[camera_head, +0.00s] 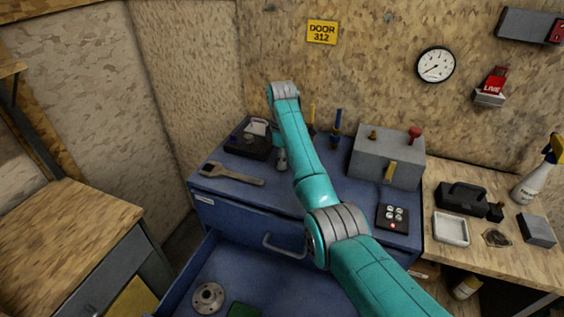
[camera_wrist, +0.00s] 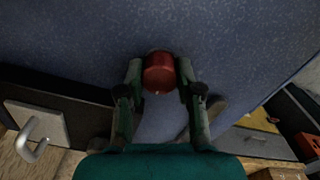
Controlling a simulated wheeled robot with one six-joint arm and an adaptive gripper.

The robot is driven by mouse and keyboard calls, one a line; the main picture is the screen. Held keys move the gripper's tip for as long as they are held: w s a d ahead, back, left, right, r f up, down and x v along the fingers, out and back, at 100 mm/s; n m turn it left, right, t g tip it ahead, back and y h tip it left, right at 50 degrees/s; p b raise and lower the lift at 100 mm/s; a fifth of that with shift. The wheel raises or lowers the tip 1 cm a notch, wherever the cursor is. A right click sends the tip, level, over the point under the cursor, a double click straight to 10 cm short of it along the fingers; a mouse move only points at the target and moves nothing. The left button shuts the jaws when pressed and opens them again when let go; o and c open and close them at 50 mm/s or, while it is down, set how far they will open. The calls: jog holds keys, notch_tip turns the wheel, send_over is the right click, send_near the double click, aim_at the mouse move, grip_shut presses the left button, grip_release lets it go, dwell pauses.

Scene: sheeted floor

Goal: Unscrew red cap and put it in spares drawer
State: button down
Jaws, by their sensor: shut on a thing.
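The red cap (camera_wrist: 159,73) sits between the two fingers of my gripper (camera_wrist: 160,80) in the wrist view, and the fingers are shut on it. Blue surface shows around it; I cannot tell whether the cap touches anything beneath. In the head view my arm hides the cap and most of my gripper. An open blue drawer (camera_head: 187,278) is at the bottom of the head view, with a metal flange (camera_head: 208,297) and a green item (camera_head: 243,310) inside. I cannot read its label.
The blue bench top (camera_head: 222,199) holds a wrench (camera_head: 232,174), a black tray (camera_head: 245,146) and a grey box (camera_head: 386,158) with a red knob (camera_head: 415,134). A button panel (camera_head: 392,217) lies in front of the box. A wooden bench (camera_head: 472,256) with several items adjoins at right.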

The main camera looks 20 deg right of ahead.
jog(key=n, duration=0.3)
jog(key=c, duration=0.7)
grip_release()
jog(key=shift+c, duration=0.7)
